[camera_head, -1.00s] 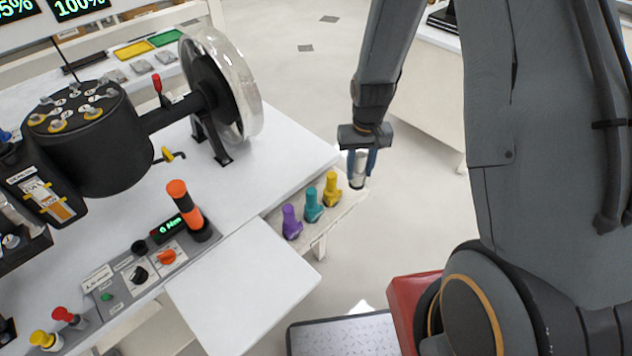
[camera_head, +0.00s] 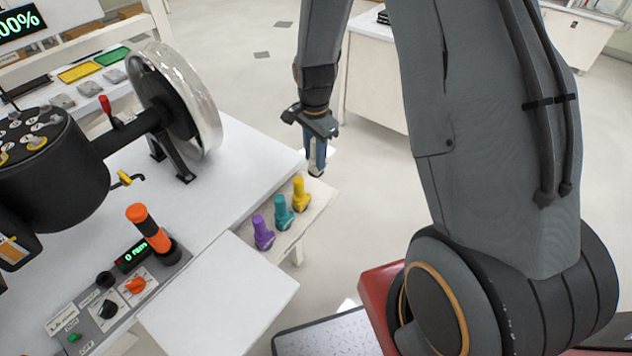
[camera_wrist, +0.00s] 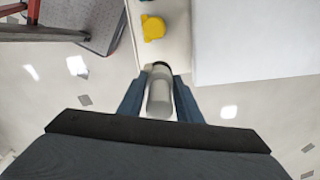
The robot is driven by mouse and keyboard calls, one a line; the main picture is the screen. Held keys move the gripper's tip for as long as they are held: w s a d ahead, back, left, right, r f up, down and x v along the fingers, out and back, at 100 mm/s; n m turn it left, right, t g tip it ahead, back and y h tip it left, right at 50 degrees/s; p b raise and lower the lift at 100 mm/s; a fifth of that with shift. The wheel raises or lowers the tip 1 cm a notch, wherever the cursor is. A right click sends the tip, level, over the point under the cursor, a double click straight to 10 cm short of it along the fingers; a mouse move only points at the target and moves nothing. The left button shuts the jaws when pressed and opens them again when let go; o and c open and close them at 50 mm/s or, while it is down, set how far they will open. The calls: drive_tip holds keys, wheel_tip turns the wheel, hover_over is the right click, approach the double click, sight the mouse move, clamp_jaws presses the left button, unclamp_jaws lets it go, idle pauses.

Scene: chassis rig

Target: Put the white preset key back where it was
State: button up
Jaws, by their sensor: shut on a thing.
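My gripper (camera_head: 316,165) is shut on the white preset key (camera_wrist: 160,98). The key shows as a pale cylinder with a dark end between both fingers in the wrist view; in the head view the fingers hide most of it. The gripper is beyond the yellow key (camera_head: 300,192), near the far end of a small pale shelf (camera_head: 312,210). In the wrist view the key's dark end overlaps the shelf's end edge; whether they touch I cannot tell. The teal key (camera_head: 283,212) and purple key (camera_head: 263,234) stand upright in a row with the yellow one.
The white bench (camera_head: 235,165) lies left of the shelf, carrying a wheel rig (camera_head: 180,100) and a control panel with an orange-and-black handle (camera_head: 148,228). A white flat panel (camera_head: 215,300) juts out at the front. Open floor lies right of the shelf.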

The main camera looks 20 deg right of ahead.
drive_tip(key=shift+f+p, duration=0.95)
drive_tip(key=shift+f, duration=3.15)
drive_tip(key=shift+f, duration=0.2)
drive_tip(key=o, duration=1)
drive_tip(key=shift+r, duration=0.1)
